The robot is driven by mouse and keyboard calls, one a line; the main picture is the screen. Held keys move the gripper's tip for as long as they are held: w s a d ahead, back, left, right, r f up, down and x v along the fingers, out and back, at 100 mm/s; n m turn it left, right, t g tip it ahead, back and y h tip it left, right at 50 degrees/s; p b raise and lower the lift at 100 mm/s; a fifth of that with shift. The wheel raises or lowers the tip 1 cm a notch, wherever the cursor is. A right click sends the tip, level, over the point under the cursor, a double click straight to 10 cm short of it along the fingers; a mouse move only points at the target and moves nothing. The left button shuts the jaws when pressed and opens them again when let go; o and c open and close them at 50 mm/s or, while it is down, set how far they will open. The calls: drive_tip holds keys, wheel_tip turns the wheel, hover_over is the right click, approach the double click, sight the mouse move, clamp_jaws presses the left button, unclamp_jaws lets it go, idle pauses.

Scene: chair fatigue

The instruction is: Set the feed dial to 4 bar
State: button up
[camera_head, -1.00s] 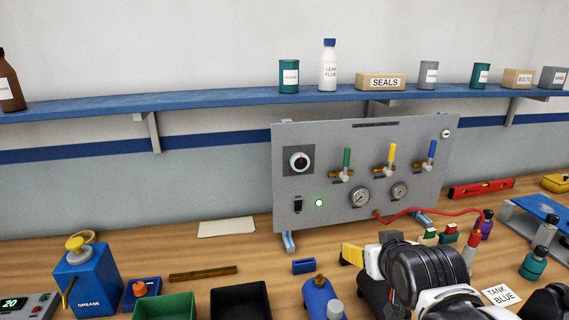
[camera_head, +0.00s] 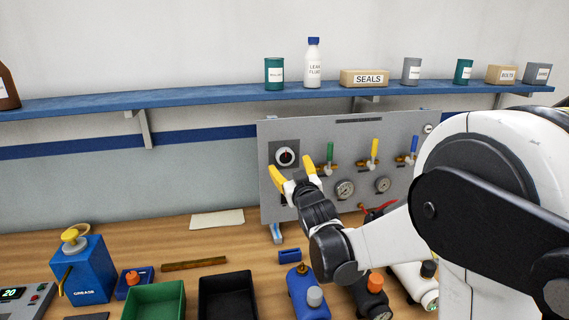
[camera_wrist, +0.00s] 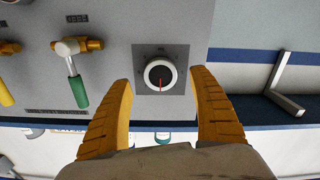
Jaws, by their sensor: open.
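The feed dial (camera_head: 286,156) is a round black knob with a white rim and a red pointer line, set on a dark square plate at the upper left of the grey panel (camera_head: 350,135). It also shows in the wrist view (camera_wrist: 160,75), centred between the fingers, with its red line pointing down in that picture. The scale marks are too small to read. My gripper (camera_head: 293,168) is open, its yellow fingers spread just in front of and below the dial. In the wrist view the fingers (camera_wrist: 161,100) lie either side of the dial, apart from it.
Green-, yellow- and blue-handled valves (camera_head: 374,150) sit right of the dial, above two gauges (camera_head: 345,190). A blue shelf (camera_head: 200,97) with containers runs above. A blue grease can (camera_head: 85,270), bins and a blue bottle (camera_head: 305,292) stand on the bench.

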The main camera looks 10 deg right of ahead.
sight(285, 159)
drive_tip(key=w, duration=0.4)
drive_tip(key=shift+w+b, duration=0.15)
drive_tip(key=shift+b, duration=0.15)
drive_tip(key=c, duration=1.2)
drive_tip(key=m, duration=0.4)
drive_tip(key=shift+a+m, duration=0.1)
drive_tip(key=shift+m, duration=0.2)
drive_tip(key=shift+r+m, duration=0.1)
drive_tip(key=shift+m, duration=1.9)
